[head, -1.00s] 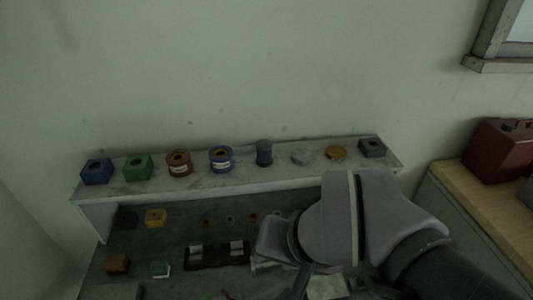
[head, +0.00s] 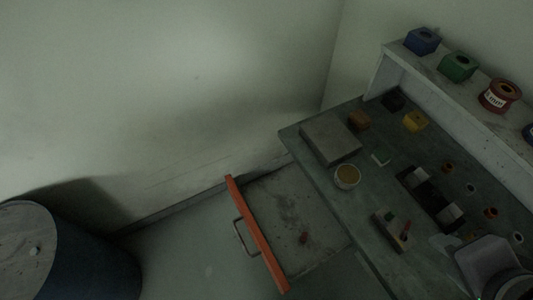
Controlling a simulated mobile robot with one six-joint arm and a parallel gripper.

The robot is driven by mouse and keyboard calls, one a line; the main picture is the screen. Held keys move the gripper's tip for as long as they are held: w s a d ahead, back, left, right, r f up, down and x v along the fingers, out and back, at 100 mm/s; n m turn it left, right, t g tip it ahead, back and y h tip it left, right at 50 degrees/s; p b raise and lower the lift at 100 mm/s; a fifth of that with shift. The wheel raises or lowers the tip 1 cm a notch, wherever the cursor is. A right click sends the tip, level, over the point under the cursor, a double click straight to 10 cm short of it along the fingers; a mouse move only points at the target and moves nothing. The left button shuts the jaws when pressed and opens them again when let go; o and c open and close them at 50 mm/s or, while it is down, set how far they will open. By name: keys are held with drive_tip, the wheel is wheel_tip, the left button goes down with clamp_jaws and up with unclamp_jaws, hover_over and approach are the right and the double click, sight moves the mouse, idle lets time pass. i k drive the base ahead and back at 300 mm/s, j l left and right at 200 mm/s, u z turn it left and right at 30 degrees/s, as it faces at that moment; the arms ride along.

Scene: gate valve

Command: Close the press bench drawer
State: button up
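The press bench drawer (head: 300,220) is pulled out from under the bench top, at the lower middle of the head view. Its front panel (head: 256,232) is orange and has a metal handle (head: 243,238) on the outer side. Part of my arm shows at the lower right corner, over the bench and well apart from the drawer. My gripper's fingers are not in view.
The bench top (head: 410,150) carries a grey block (head: 330,139), a round tin (head: 347,176) and several small blocks. A shelf (head: 440,85) with spools runs along its back. A blue drum (head: 70,255) stands at lower left. Floor is free between drum and drawer.

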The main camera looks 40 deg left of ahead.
sight(276, 202)
drive_tip(key=u, duration=0.45)
drive_tip(key=k+u, duration=0.1)
drive_tip(key=u, duration=0.4)
drive_tip(key=j+u, duration=0.1)
drive_tip(key=u, duration=0.35)
drive_tip(key=j+u, duration=0.1)
drive_tip(key=u, duration=0.4)
drive_tip(key=k+j+z, duration=0.1)
drive_tip(key=k+j, duration=0.2)
drive_tip(key=k, duration=0.1)
